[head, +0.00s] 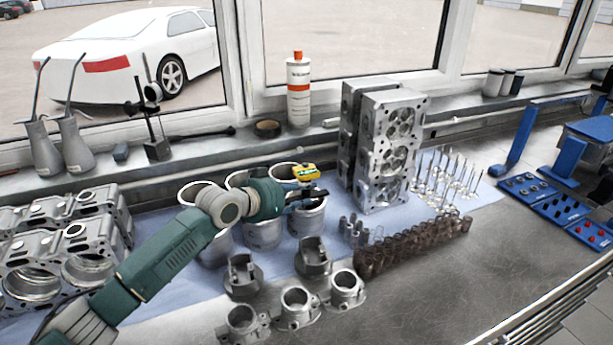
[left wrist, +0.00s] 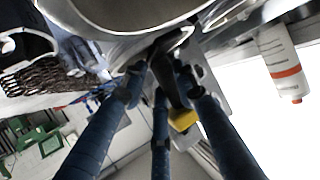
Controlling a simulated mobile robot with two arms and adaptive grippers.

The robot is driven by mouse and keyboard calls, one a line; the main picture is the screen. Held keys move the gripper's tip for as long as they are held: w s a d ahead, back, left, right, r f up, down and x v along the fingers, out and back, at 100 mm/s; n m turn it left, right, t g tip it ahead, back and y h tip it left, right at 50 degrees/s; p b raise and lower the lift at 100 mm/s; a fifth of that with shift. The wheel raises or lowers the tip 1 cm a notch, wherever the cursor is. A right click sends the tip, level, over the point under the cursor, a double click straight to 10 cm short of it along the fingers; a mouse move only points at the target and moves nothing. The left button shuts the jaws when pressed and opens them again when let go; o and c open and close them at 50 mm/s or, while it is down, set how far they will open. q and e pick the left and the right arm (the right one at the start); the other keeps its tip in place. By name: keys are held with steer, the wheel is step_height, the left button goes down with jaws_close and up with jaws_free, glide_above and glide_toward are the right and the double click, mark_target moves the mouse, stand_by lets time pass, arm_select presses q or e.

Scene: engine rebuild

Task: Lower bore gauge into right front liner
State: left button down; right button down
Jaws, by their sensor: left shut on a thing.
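My left gripper (head: 300,193) is shut on the bore gauge, just above the rim of the right front liner (head: 308,222). The bore gauge's yellow body (head: 305,173) sticks up above the fingers. In the left wrist view the fingers (left wrist: 165,72) close around the dark shaft of the gauge, with the yellow body (left wrist: 183,120) beyond them. A large metal liner rim (left wrist: 130,25) fills the top of that view. I cannot tell whether the gauge's lower end is inside the bore. My right gripper is not in view.
More liners, such as the middle one (head: 263,235), stand beside it on the blue cloth. Cylinder heads (head: 385,150) stand upright close on the right. Pistons (head: 313,258) and small sleeves lie in front. A white bottle (head: 298,90) stands on the sill behind.

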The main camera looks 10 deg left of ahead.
arm_select(q)
steer(key=c, duration=1.3)
jaws_free()
steer(key=shift+o, duration=0.2)
steer(key=shift+s+f, duration=0.1)
steer(key=shift+f, duration=0.1)
steer(key=v, duration=1.2)
steer(key=shift+r, duration=0.2)
steer(key=shift+f, duration=0.1)
